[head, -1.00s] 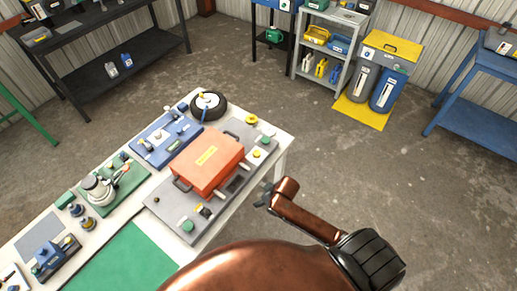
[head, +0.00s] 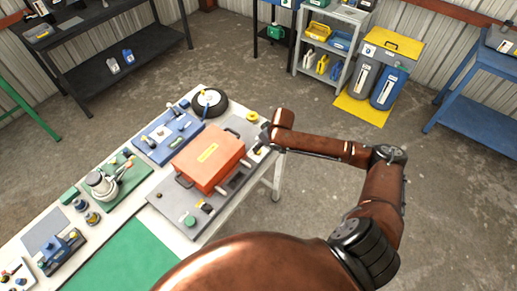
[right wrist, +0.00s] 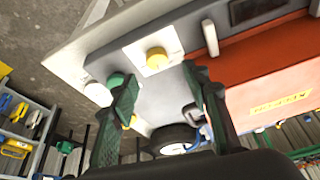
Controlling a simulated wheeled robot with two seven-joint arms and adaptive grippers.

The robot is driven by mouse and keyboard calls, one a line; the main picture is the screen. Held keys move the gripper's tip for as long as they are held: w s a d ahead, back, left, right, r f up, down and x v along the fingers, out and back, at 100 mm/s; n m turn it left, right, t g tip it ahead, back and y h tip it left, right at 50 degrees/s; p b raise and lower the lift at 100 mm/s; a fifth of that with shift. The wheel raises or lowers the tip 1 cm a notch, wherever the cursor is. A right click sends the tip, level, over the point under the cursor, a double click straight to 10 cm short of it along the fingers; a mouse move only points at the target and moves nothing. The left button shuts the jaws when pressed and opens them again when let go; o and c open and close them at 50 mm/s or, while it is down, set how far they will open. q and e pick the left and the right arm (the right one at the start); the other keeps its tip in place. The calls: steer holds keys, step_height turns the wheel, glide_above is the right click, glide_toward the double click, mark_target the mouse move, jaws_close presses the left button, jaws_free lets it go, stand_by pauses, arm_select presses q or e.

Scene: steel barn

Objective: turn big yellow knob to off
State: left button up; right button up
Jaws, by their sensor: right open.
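A yellow knob (right wrist: 157,58) sits on a white square plate of the grey panel (right wrist: 180,30) in the right wrist view, ahead of and between my fingertips. My right gripper (right wrist: 158,80) is open and empty, with a finger on each side of that knob in the picture; I see no contact. In the head view my right gripper (head: 264,139) is over the far right end of the panel and covers part of it. My left gripper is not in view.
An orange case (head: 208,160) stands on the panel, close beside my right gripper. A green knob (right wrist: 115,80) shows by the left finger in the wrist view. A black wheel (head: 210,102) lies behind the panel. Open floor (head: 320,205) lies right of the bench.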

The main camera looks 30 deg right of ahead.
steer(key=x, duration=0.7)
steer(key=shift+w+d+f, duration=0.2)
steer(key=shift+w, duration=0.15)
steer(key=shift+c, duration=0.5)
steer(key=c, duration=1.1)
steer(key=shift+o, duration=0.2)
